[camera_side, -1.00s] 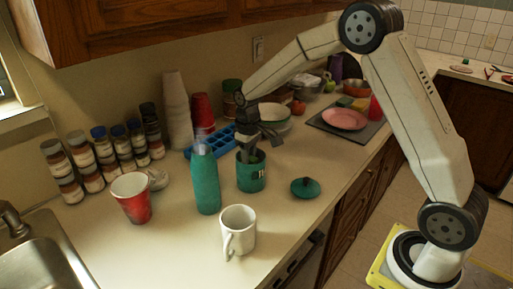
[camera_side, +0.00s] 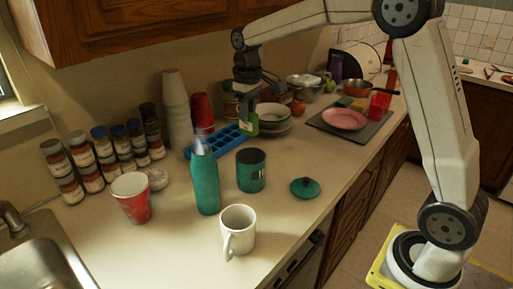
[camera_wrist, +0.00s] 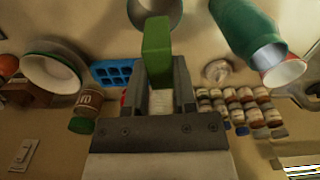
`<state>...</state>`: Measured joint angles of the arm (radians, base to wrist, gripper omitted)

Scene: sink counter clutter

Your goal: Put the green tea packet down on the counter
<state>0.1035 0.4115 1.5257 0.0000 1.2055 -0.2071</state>
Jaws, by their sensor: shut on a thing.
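The green tea packet (camera_side: 246,124) is held upright in the jaws of my gripper (camera_side: 245,108), in the air above the counter (camera_side: 290,225). In the side view it appears above and behind the open teal canister (camera_side: 251,172) and in front of the blue ice tray. In the wrist view the green packet (camera_wrist: 157,42) stands out between the two fingertips of my gripper (camera_wrist: 160,72). The packet's lower end is clear of the canister. The canister's teal lid (camera_side: 305,187) lies on the counter to its right.
A teal bottle (camera_side: 205,180), a white mug (camera_side: 238,231) and a red cup (camera_side: 132,198) stand around the canister. Behind are the blue ice tray (camera_side: 222,140), stacked bowls (camera_side: 273,115) and spice jars (camera_side: 104,150). The counter around the lid is bare.

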